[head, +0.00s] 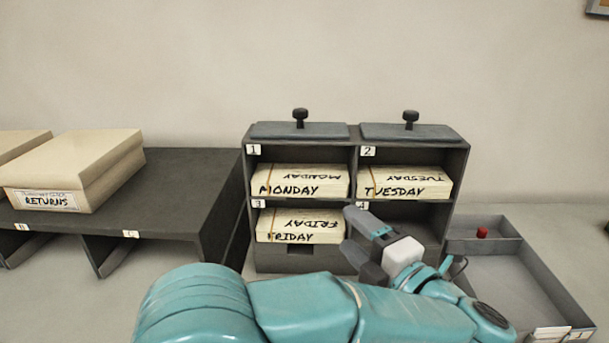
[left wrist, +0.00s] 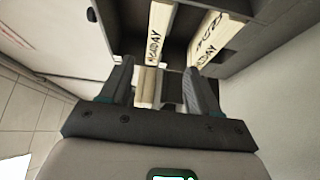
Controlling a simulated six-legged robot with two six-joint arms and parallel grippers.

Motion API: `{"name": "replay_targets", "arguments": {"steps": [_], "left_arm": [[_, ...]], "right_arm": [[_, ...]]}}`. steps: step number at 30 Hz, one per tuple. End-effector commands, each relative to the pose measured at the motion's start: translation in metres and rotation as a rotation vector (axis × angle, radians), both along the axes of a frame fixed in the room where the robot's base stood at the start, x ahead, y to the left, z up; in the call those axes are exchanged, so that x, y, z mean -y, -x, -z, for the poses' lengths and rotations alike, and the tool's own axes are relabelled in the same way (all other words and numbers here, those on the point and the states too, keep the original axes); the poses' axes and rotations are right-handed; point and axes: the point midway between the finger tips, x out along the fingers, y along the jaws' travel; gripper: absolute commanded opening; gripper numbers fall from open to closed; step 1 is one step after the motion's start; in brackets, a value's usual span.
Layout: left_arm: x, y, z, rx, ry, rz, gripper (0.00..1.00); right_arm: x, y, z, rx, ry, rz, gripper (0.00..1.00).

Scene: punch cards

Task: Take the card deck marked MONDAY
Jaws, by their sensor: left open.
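The MONDAY deck (head: 300,181) is a cream card block with a band, lying in compartment 1, upper left of the grey cabinet (head: 465,150). The TUESDAY deck (head: 404,183) lies in compartment 2, and the FRIDAY deck (head: 300,226) in compartment 3. My left gripper (head: 354,243) is open and empty before the lower compartments, just right of FRIDAY and below MONDAY. It hides much of compartment 4. In the left wrist view, its open jaws (left wrist: 160,82) show with two decks beyond; their labels are only partly readable. My right gripper is not in view.
A dark shelf unit (head: 185,180) at left bears a RETURNS box (head: 75,175). A grey tray (head: 545,280) with a small red item (head: 482,232) lies at right. Two lids with black knobs (head: 300,115) top the cabinet. Compartment walls separate the decks.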

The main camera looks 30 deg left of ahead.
Motion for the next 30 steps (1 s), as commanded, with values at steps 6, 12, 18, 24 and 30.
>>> {"name": "replay_targets", "arguments": {"steps": [6,12,18,24,30], "left_arm": [[-0.039,-0.019,-0.002,-0.001,0.002,-0.006,0.62],[-0.074,-0.04,-0.002,-0.001,0.001,-0.003,0.62],[-0.089,-0.05,-0.002,0.0,0.0,-0.002,0.62],[-0.116,-0.062,-0.009,0.0,0.0,-0.004,0.62],[-0.135,-0.076,-0.007,-0.001,-0.001,-0.002,0.62]], "right_arm": [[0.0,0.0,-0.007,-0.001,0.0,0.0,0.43],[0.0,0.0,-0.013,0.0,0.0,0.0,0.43],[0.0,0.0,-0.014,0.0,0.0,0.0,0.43],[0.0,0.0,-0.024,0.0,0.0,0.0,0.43],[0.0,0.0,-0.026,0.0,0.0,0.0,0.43]]}}
